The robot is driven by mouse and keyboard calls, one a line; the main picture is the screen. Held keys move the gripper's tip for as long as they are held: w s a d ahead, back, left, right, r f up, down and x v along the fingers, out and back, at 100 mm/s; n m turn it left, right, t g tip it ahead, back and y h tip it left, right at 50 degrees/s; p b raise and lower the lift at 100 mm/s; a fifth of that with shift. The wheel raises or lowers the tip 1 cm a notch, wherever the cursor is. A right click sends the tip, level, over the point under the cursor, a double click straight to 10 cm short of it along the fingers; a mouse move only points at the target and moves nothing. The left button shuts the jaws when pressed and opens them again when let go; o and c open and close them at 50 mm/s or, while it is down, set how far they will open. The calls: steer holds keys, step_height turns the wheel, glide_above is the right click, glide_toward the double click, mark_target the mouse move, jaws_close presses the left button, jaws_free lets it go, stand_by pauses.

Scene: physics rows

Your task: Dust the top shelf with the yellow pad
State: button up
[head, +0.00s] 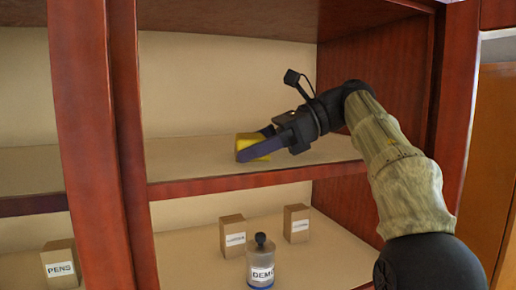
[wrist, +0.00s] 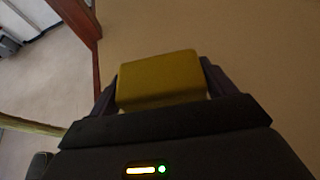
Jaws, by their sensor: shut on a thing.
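The yellow pad (head: 249,146) is a small block held between the fingers of my gripper (head: 262,143). In the head view it is at the upper shelf (head: 190,166), low over or on its board; I cannot tell whether it touches. In the wrist view the pad (wrist: 160,78) sits between the two dark fingers of my gripper (wrist: 158,85), which are shut on it. The upper shelf has a light board with a red-brown front edge, and its visible surface is bare apart from the pad and my gripper.
On the lower shelf (head: 190,262) stand a bottle (head: 261,268) with a dark cap and two small labelled boxes (head: 232,236) (head: 297,223). A box marked PENS (head: 60,265) stands left of the red-brown upright (head: 92,150). A right side wall (head: 400,70) bounds the shelf.

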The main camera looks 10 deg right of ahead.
mark_target(279, 155)
steer(key=shift+s+a+f+b, duration=0.1)
steer(key=shift+s+a+b, duration=0.1)
steer(key=shift+a, duration=0.35)
steer(key=shift+s+a+b, duration=0.15)
steer(key=shift+a+b, duration=0.05)
steer(key=shift+a, duration=0.35)
steer(key=shift+w+d, duration=0.1)
steer(key=shift+w+d+p, duration=0.25)
steer(key=shift+d, duration=0.5)
steer(key=shift+w+d+p, duration=0.2)
steer(key=shift+d+p, duration=0.05)
steer(key=shift+d, duration=0.75)
steer(key=shift+w+d+p, duration=0.25)
steer(key=shift+w+d, duration=0.05)
steer(key=shift+d, duration=0.6)
steer(key=shift+w+d+p, duration=0.25)
steer(key=shift+d, duration=0.6)
steer(key=shift+d, duration=0.1)
